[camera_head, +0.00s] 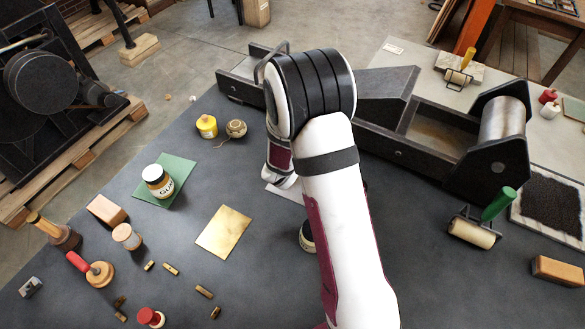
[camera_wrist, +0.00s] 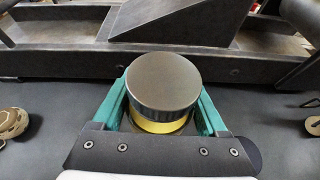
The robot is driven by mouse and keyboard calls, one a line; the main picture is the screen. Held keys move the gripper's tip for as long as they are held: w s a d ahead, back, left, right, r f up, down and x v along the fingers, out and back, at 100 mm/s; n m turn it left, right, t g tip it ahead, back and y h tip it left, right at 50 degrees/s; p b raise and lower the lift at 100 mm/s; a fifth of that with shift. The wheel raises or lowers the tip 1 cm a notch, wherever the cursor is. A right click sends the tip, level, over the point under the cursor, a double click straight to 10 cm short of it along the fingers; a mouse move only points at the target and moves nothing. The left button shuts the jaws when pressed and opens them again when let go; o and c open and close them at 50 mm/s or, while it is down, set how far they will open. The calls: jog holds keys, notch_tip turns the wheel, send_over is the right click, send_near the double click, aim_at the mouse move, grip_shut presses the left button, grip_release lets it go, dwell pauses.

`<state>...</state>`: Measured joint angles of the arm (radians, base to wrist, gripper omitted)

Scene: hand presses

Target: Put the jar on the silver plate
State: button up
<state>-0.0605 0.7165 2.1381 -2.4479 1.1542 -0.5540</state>
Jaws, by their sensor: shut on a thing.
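My gripper (camera_wrist: 163,98) has its two teal fingers shut on a jar (camera_wrist: 163,82) with a wide grey metal lid and a yellow band below it. I see the jar from above, and its lower part is hidden. In the head view my arm covers the gripper and the jar. A pale sliver of the silver plate (camera_head: 287,193) shows on the dark table beside my wrist, mostly hidden by the arm. I cannot tell whether the jar touches the plate.
A glue jar (camera_head: 158,181) stands on a green plate (camera_head: 180,170). A brass plate (camera_head: 224,231) lies bare nearby. A dark jar (camera_head: 307,236) is partly behind my arm. A twine ball (camera_head: 236,128) and yellow pot (camera_head: 207,126) stand left. The press (camera_head: 400,130) blocks the back.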

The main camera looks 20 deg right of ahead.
jog(key=s+d+m+g+h, duration=0.2)
jog(key=s, duration=0.6)
jog(key=w+a+f, duration=0.2)
jog(key=a, duration=0.1)
jog(key=w+a+f, duration=0.2)
jog(key=a, duration=0.1)
jog(key=w+a+f, duration=0.2)
jog(key=a, duration=0.1)
jog(key=shift+a, duration=0.15)
jog(key=shift+w+f, duration=0.1)
jog(key=shift+f, duration=1.9)
